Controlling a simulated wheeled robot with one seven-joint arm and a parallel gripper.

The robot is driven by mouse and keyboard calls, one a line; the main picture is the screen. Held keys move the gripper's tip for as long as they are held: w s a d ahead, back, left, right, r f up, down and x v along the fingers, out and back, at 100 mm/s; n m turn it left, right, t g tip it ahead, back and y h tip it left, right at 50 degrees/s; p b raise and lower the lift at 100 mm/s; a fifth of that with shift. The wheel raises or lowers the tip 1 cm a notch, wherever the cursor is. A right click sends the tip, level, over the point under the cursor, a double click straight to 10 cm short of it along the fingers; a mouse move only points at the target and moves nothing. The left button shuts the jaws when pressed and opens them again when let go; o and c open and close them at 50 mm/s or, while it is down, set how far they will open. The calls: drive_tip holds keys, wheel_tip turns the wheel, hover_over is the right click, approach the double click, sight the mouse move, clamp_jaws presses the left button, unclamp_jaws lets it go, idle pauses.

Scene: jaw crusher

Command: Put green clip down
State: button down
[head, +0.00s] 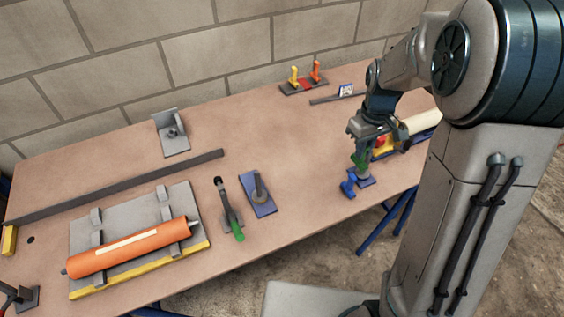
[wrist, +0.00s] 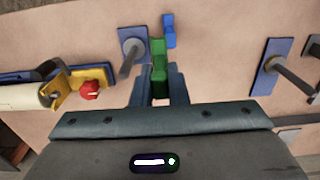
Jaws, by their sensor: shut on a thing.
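The green clip (head: 361,160) is held between the fingers of my gripper (head: 362,148), above the right part of the workbench. In the wrist view the green clip (wrist: 158,62) sticks out ahead of the two fingertips (wrist: 159,86). My gripper is shut on it. Close to it is a blue plate with a grey post (wrist: 132,44), just left of the clip in the wrist view. A small blue piece (head: 348,187) is beside that plate; it also shows in the wrist view (wrist: 169,31). I cannot tell whether the clip touches the bench or the plate.
A second blue plate with a post (head: 260,203) and a green-ended tool (head: 230,212) lie left on the workbench (head: 310,210). An orange roller (head: 130,247) rests on a grey plate further left. A yellow-ended pale cylinder (wrist: 22,97) is close by. Bare bench lies between the two blue plates.

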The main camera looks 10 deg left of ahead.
drive_tip(key=shift+s+a+f+p, duration=0.25)
drive_tip(key=shift+s+a+f, duration=0.95)
drive_tip(key=shift+a+f, duration=0.5)
drive_tip(key=shift+s+a+f+p, duration=0.3)
drive_tip(key=shift+s+a+f, duration=0.95)
drive_tip(key=shift+f, duration=0.7)
drive_tip(key=shift+s+a+f+p, duration=0.25)
drive_tip(key=shift+s+a+f, duration=0.85)
drive_tip(key=shift+a+f, duration=0.65)
drive_tip(key=shift+d+f, duration=0.1)
drive_tip(key=shift+f, duration=0.15)
drive_tip(key=c, duration=1.4)
unclamp_jaws()
drive_tip(key=shift+c, duration=0.2)
